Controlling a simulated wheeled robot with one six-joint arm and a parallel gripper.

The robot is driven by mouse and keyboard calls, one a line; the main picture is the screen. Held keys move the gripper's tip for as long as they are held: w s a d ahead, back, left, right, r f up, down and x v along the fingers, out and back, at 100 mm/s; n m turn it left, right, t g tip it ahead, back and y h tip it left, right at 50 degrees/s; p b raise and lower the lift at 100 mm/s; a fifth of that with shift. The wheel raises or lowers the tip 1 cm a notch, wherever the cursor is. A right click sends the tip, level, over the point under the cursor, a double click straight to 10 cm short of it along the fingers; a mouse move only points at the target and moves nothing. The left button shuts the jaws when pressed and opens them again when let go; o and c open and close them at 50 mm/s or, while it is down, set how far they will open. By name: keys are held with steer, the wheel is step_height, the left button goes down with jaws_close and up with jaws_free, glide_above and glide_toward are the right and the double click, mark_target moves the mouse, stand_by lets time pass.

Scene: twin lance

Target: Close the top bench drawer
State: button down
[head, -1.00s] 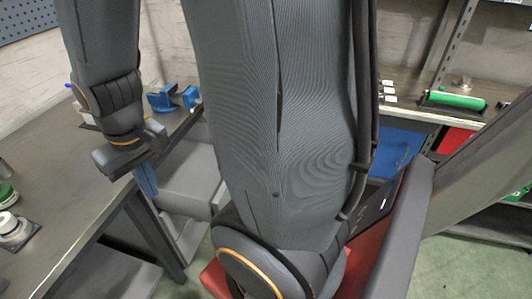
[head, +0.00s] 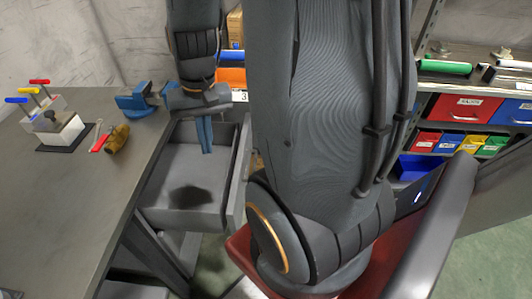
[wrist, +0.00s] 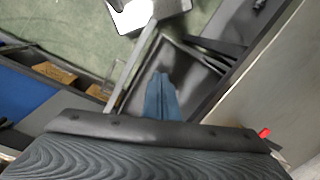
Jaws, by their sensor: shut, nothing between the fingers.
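The top bench drawer (head: 188,215) is grey and stands pulled out from the right side of the workbench, under its top. Its front panel (head: 238,178) faces right, and the inside that shows looks empty apart from a dark shadow. My gripper (head: 206,150) points down with blue fingers shut together, above the drawer's open interior, on the bench side of the front panel. In the wrist view the blue fingers (wrist: 161,95) lie over the dark drawer interior, with the front panel's pale edge (wrist: 133,68) to their left. I cannot tell whether they touch the drawer.
The workbench (head: 60,200) carries a blue vise (head: 137,100), a block with coloured-handled tools (head: 45,110) and a small brown tool (head: 117,138). Shelving with red and blue bins (head: 465,108) stands at the right. My arm hides much of the middle.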

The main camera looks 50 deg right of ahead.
steer(key=s+d+f+m+t+y+b, duration=0.1)
steer(key=s+d+f+m+t+b, duration=0.15)
steer(key=d+f+m, duration=0.55)
steer(key=s+d+f+m+t+y+b, duration=0.15)
steer(key=d+m+b, duration=0.25)
steer(key=d+m, duration=0.55)
steer(key=s+d+f+m+t+y+b, duration=0.25)
steer(key=d+f+m, duration=0.2)
steer(key=d, duration=0.75)
steer(key=w+r+x, duration=0.1)
steer(key=x, duration=1.2)
steer(key=shift+w+a+m+g+h, duration=0.3)
steer(key=shift+w+a+g+h, duration=0.05)
steer(key=shift+h, duration=0.05)
steer(key=shift+w+r, duration=0.1)
